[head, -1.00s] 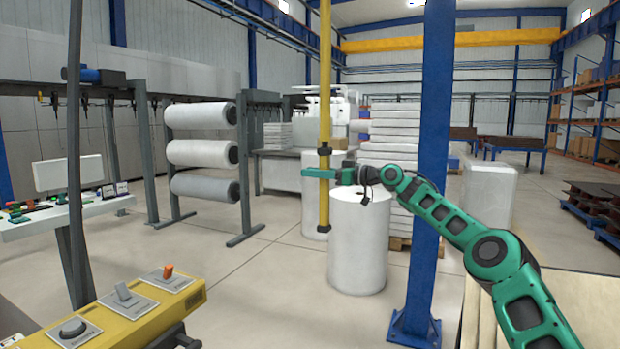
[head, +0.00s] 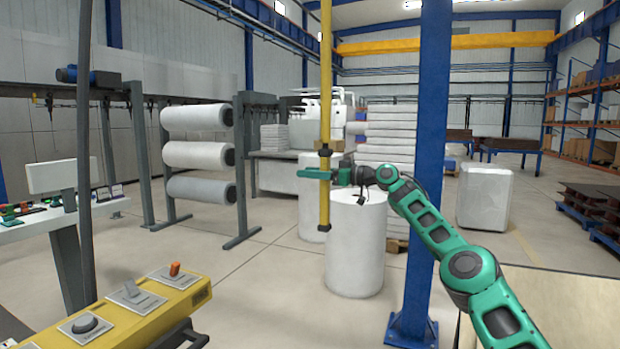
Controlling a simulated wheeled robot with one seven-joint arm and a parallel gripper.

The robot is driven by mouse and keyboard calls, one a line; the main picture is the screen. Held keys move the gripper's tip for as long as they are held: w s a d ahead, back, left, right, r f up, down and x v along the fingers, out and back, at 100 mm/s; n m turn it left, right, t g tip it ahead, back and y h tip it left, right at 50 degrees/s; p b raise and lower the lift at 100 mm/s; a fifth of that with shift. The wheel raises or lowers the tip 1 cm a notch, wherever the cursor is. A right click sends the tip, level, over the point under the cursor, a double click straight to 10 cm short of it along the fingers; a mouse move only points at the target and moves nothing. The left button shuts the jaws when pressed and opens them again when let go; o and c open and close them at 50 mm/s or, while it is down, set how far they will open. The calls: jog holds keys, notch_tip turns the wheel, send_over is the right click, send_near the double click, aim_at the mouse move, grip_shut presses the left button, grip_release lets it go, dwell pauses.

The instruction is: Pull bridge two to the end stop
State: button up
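A yellow vertical pole (head: 326,85) with dark collars hangs in mid-picture in the head view, its lower end free above the floor. What it hangs from is out of the picture. My green gripper (head: 315,174) is at the pole's lower part, just below a dark collar. One finger crosses in front of the pole and sticks out to its left. The other finger is hidden, so the gap between the fingers cannot be seen. No number marking a bridge and no end stop can be made out.
A large white roll (head: 355,255) stands behind the pole. A yellow control box (head: 150,308) is at lower left, near a thin dark post (head: 84,150). Floor left of the roll is clear.

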jog(key=shift+w+d, duration=0.2)
jog(key=shift+d, duration=0.15)
jog(key=v, duration=1)
jog(key=shift+d, duration=0.35)
jog(key=shift+f, duration=0.15)
